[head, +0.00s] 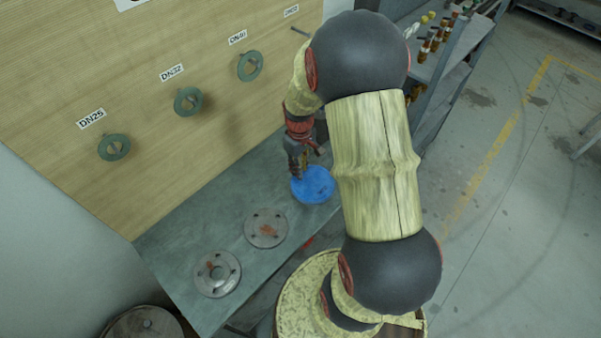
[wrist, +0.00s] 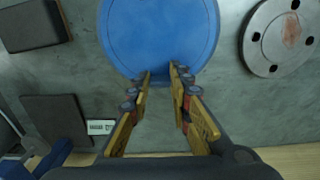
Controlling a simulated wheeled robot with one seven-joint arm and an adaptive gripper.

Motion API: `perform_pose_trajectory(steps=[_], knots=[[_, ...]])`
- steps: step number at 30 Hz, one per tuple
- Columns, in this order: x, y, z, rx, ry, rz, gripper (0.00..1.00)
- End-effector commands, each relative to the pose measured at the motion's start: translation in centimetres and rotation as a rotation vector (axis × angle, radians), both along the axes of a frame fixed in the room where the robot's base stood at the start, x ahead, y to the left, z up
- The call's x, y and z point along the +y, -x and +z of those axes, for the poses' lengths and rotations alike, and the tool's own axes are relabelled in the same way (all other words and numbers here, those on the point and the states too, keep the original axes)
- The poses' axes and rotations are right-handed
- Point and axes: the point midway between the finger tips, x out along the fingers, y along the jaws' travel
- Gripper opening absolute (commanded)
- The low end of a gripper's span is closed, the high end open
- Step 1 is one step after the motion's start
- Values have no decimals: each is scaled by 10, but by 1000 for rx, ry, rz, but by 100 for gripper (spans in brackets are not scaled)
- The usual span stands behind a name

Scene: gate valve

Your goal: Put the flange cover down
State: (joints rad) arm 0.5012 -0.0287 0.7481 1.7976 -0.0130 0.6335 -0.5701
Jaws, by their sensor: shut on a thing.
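The flange cover is a round blue disc (head: 312,184) with a raised rim, near the right part of the grey bench in the head view. It fills the top middle of the wrist view (wrist: 160,30). My gripper (head: 301,172) is at its edge, and in the wrist view the two fingertips (wrist: 160,75) are closed in on the near rim of the cover. Part of the rim is hidden by the fingers. I cannot tell whether the cover touches the bench top or is slightly above it.
Green gaskets (head: 188,101) hang on the labelled wooden board. Dark blocks (wrist: 58,120) lie left in the wrist view. A shelf (head: 440,85) stands behind my arm.

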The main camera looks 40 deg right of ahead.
Motion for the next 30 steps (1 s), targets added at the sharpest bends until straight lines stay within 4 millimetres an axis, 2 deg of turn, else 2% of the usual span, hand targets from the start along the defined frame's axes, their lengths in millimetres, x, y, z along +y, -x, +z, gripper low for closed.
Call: perform_pose_trajectory(steps=[7,13,25,26,30], knots=[[-8,-8,-13,-1,1,0,0],[-7,-7,-40,1,-1,0,0],[-7,-8,-45,-2,1,0,0],[-7,-8,-45,-2,1,0,21],[-7,-8,-45,-2,1,0,29]])
